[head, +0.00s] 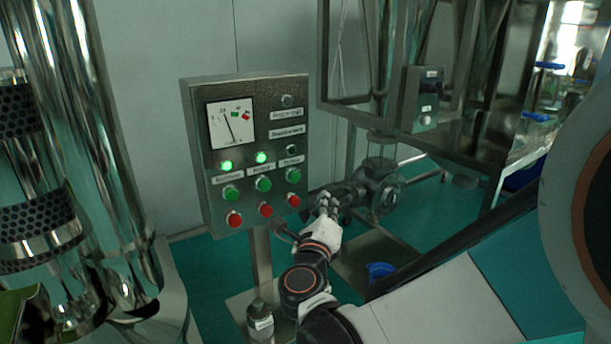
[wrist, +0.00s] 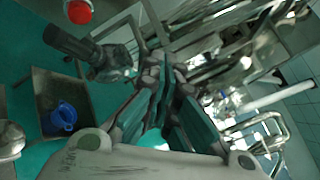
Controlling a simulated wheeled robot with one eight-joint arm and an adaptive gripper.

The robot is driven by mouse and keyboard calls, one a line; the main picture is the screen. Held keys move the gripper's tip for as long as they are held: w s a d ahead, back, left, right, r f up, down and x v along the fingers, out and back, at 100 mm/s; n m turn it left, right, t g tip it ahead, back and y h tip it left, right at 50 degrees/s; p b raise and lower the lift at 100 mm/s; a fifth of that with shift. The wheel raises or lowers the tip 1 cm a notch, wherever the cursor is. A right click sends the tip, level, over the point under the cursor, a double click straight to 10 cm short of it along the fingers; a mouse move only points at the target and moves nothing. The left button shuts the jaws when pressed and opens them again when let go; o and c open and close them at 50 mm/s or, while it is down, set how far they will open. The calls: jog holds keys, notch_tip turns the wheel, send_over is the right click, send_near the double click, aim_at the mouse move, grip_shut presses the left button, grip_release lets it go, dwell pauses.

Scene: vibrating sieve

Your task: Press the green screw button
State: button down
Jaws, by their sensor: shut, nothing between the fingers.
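A grey control panel (head: 257,213) stands left of centre in the head view. It has three green buttons in a row: left (head: 231,193), middle (head: 263,184) and right (head: 293,175). The labels are too small to read, so I cannot tell which one is the screw button. My gripper (head: 328,203) is shut and empty, to the right of the panel's lower right corner and apart from the green buttons. In the wrist view my gripper (wrist: 165,95) points away from the panel face, and no green button shows there.
Red buttons (head: 265,210) sit below the green ones; one red button (wrist: 78,12) shows in the wrist view. Two green lamps (head: 226,165) (head: 261,157) glow. A motor unit (head: 378,188) stands behind my gripper.

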jog(key=shift+w, duration=0.1)
jog(key=w+a, duration=0.5)
jog(key=w, duration=0.2)
dwell(0.4)
jog(key=shift+w, duration=0.2)
dwell(1.2)
jog(key=shift+w+a, duration=0.2)
jog(key=shift+w, duration=0.05)
jog(key=shift+w+a, duration=0.3)
jog(key=shift+w, duration=0.15)
dwell(0.9)
jog(key=shift+s, duration=0.1)
jog(key=shift+s+d, duration=0.55)
jog(key=shift+s, duration=0.15)
jog(key=shift+s+d, duration=0.7)
jog(key=shift+s, duration=0.35)
jog(key=shift+s+d, duration=0.7)
jog(key=shift+s, duration=0.3)
